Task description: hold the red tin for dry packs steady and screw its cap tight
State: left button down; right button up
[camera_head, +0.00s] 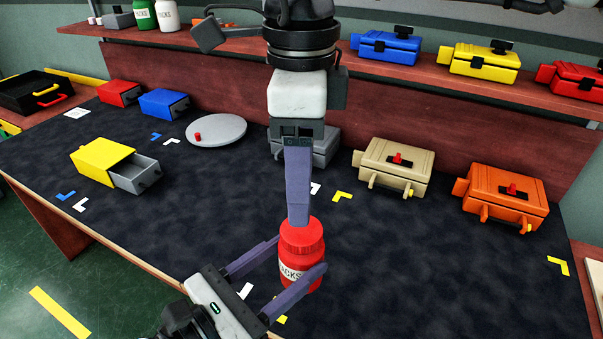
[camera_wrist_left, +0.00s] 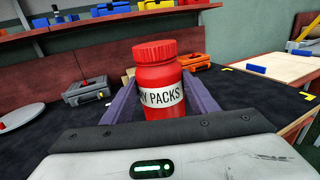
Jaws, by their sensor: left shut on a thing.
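The red tin (camera_head: 302,252) has a white label reading "PACKS" and a ribbed red cap (camera_head: 302,236) on top. In the left wrist view the tin (camera_wrist_left: 160,80) stands upright between my fingers, with its cap (camera_wrist_left: 155,51) seated and looking level. My left gripper (camera_head: 299,257) comes in from the lower left and is shut on the tin's body. My right gripper (camera_head: 298,220) points down from above, its tip overlapping the cap's top edge in the head view. The left wrist view shows nothing on the cap. The right fingers line up edge-on, so their opening is hidden.
A yellow box with a grey drawer (camera_head: 103,160) and a round grey plate (camera_head: 216,130) lie to the left. A beige case (camera_head: 395,165) and an orange case (camera_head: 505,197) stand to the right. A grey case (camera_head: 325,148) sits behind my right gripper. The front right tabletop is clear.

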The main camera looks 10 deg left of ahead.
jog(key=shift+f, duration=3.95)
jog(key=c, duration=1.1)
jog(key=o, duration=1.2)
notch_tip(320, 180, up, 12)
